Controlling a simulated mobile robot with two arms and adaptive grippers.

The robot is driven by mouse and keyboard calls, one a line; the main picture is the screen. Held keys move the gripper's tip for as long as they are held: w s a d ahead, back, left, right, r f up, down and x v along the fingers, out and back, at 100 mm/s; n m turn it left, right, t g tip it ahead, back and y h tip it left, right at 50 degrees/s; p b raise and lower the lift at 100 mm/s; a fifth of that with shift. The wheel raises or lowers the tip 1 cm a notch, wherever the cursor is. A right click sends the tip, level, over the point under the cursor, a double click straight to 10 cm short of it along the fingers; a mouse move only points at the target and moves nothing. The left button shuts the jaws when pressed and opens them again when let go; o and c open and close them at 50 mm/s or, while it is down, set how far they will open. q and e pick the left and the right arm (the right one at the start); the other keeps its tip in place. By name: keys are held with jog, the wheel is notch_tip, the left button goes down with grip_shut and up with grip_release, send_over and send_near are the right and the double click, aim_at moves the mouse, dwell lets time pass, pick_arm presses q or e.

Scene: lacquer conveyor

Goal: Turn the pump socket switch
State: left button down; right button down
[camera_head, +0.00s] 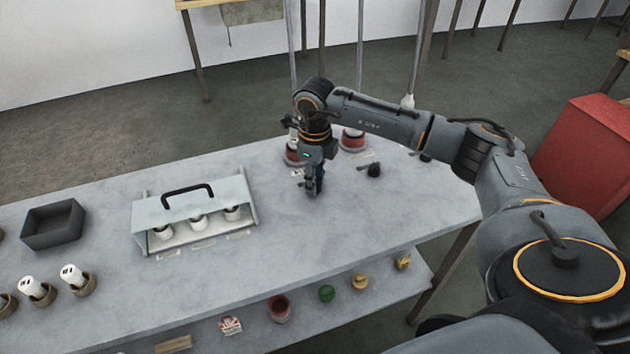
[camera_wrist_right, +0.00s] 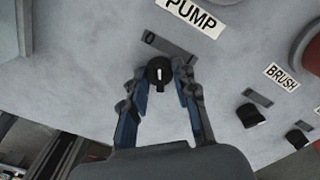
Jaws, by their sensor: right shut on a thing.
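The pump switch (camera_wrist_right: 159,72) is a round black knob with a white mark, below the PUMP label (camera_wrist_right: 192,14) in the right wrist view. My right gripper (camera_wrist_right: 160,88) points down at the tabletop with its two fingers on either side of the knob, shut on it. In the head view my right gripper (camera_head: 312,190) is at the table surface and hides the knob. My left gripper is not in view.
A BRUSH label (camera_wrist_right: 281,76) and another black knob (camera_wrist_right: 250,115) are to the right in the wrist view.

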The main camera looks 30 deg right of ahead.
dwell(0.4)
jog(key=c, duration=1)
grip_release()
jog(key=shift+c, duration=0.2)
jog(key=shift+r, duration=0.1)
notch_tip(320, 180, up, 12)
